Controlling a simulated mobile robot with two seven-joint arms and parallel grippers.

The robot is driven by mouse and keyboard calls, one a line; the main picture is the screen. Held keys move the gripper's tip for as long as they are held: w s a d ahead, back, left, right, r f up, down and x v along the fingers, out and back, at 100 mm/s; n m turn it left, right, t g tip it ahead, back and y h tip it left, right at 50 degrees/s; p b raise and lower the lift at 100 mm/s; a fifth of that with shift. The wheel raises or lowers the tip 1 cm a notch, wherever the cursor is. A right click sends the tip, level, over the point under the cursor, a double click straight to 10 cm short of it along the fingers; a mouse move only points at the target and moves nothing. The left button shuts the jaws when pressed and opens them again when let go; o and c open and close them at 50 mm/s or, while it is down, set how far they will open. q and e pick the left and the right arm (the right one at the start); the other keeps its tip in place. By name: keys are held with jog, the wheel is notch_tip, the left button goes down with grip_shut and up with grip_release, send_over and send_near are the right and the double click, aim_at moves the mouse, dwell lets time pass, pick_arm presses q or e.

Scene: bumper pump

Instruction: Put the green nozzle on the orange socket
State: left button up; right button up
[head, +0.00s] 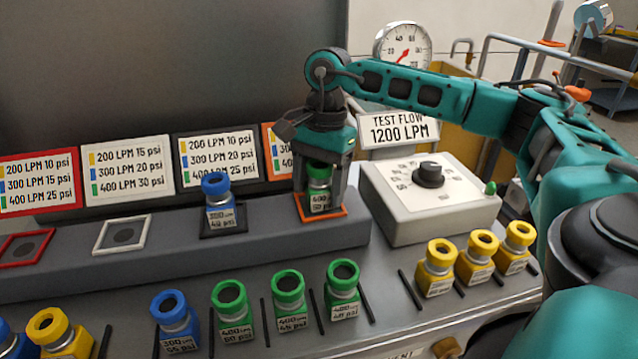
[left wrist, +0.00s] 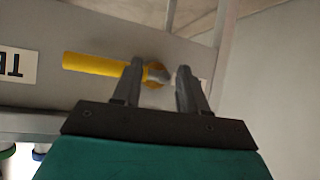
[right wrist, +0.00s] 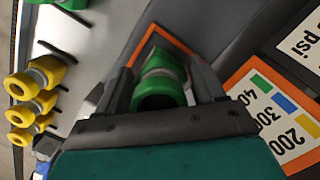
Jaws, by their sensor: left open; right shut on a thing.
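A green nozzle (head: 318,176) stands upright at the orange socket (head: 337,212) at the right end of the grey ledge. My right gripper (head: 321,195) reaches down from above, shut on this green nozzle. The right wrist view also shows the nozzle (right wrist: 160,88) between the fingers, with the orange frame (right wrist: 152,38) around its lower end. The nozzle's base is partly hidden, so I cannot tell how fully it is seated. My left gripper (left wrist: 158,85) is open and empty, in front of a panel with a yellow bar.
A blue nozzle (head: 218,205) sits on the black socket. The white (head: 122,234) and red (head: 25,246) sockets are empty. Several green (head: 288,300), blue and yellow nozzles (head: 479,258) stand in front. A dial box (head: 430,200) stands right of the orange socket.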

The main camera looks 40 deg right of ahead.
jog(key=shift+f, duration=0.15)
pick_arm(q)
jog(key=shift+f, duration=0.2)
pick_arm(e)
jog(key=o, duration=1.2)
jog(key=shift+r, duration=0.3)
jog(key=r, duration=0.3)
jog(key=d+r+p, duration=0.1)
jog(key=r, duration=0.3)
jog(key=r+p, duration=0.1)
jog(key=r, duration=0.2)
jog(key=shift+w+d+r, duration=0.2)
jog(key=shift+w, duration=0.05)
jog(key=shift+d+r, duration=0.15)
jog(key=shift+r, duration=0.45)
pick_arm(q)
jog(key=shift+s+a+r, duration=0.3)
jog(key=shift+s+a, duration=0.05)
jog(key=shift+a, duration=0.15)
